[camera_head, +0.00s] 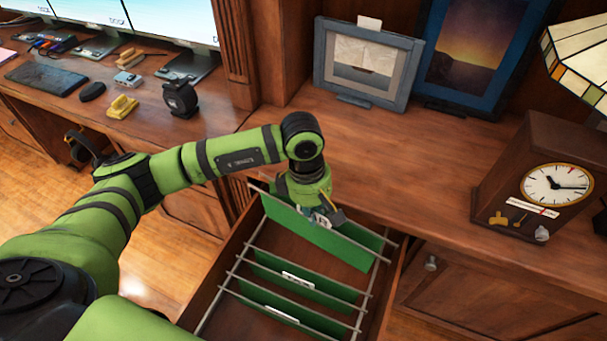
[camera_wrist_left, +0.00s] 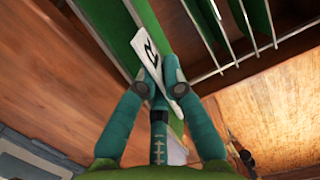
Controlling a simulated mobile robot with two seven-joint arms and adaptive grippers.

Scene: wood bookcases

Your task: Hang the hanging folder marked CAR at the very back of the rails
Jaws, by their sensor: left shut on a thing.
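My left gripper (camera_head: 324,216) is shut on the white tab of a green hanging folder (camera_head: 342,248) at the back of the open drawer. In the left wrist view the fingers (camera_wrist_left: 160,88) pinch the tab (camera_wrist_left: 148,56), whose dark lettering is partly covered, so I cannot read it fully. The folder's top bar spans the drawer near the rails' far end; I cannot tell whether its hooks rest on the rails (camera_head: 229,279). Nearer to me, a middle folder (camera_head: 325,290) and a front folder (camera_head: 318,320) hang on the rails. My right gripper is not in view.
The wooden drawer (camera_head: 206,283) stands open below the desk top (camera_head: 400,160). A clock (camera_head: 545,175) stands on the right, and picture frames (camera_head: 366,62) stand at the back.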

